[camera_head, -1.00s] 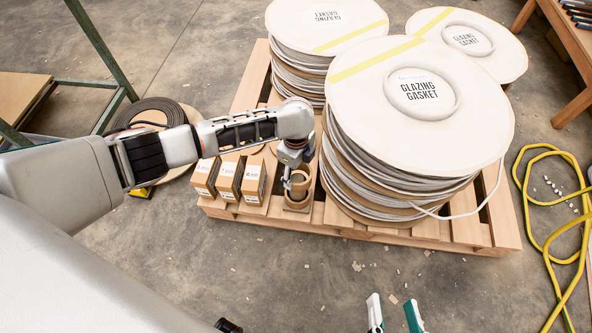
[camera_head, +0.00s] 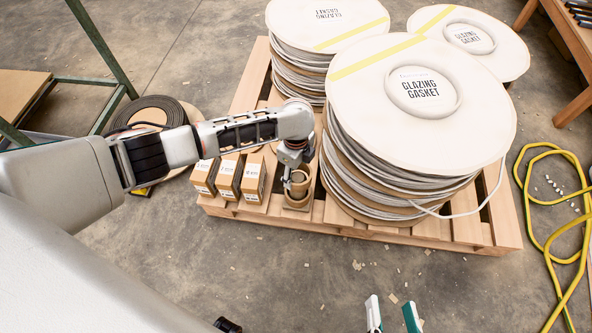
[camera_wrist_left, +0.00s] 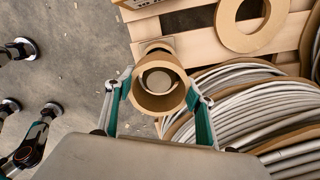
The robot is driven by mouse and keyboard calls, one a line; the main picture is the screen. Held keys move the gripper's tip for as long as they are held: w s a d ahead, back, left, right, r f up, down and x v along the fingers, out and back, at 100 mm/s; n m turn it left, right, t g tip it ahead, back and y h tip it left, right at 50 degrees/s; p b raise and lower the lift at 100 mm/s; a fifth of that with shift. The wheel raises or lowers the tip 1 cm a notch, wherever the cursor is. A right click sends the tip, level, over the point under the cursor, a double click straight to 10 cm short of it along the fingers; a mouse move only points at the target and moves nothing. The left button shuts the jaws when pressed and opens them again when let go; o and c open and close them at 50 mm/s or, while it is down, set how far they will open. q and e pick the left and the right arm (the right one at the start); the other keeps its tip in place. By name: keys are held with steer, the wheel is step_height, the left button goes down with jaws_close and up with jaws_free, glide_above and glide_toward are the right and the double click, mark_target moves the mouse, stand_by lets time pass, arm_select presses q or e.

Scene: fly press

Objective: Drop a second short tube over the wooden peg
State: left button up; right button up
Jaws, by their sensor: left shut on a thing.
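My left gripper (camera_head: 297,177) is shut on a short brown cardboard tube (camera_wrist_left: 158,102), with one finger on each side of it in the left wrist view. The held tube is upright or nearly so over the small wooden stand (camera_head: 297,205) at the pallet's front edge. Through its bore a round end (camera_wrist_left: 160,79), apparently the wooden peg, shows inside a lower brown ring. How far the held tube is down over the peg is hard to tell. My right gripper (camera_head: 391,308) is open and empty at the bottom of the head view.
Several small cartons (camera_head: 228,178) stand left of the stand. Large gasket reels (camera_head: 420,135) rise close on its right. A flat cardboard ring (camera_wrist_left: 243,28) lies on the pallet (camera_head: 440,232). A yellow hose (camera_head: 545,240) lies at right. The front floor is mostly clear.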

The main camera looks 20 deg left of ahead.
arm_select(q)
steer(key=shift+f, duration=0.55)
stand_by(0.5)
stand_by(0.4)
steer(key=o, duration=1.1)
steer(key=o, duration=0.5)
steer(key=shift+c, duration=0.2)
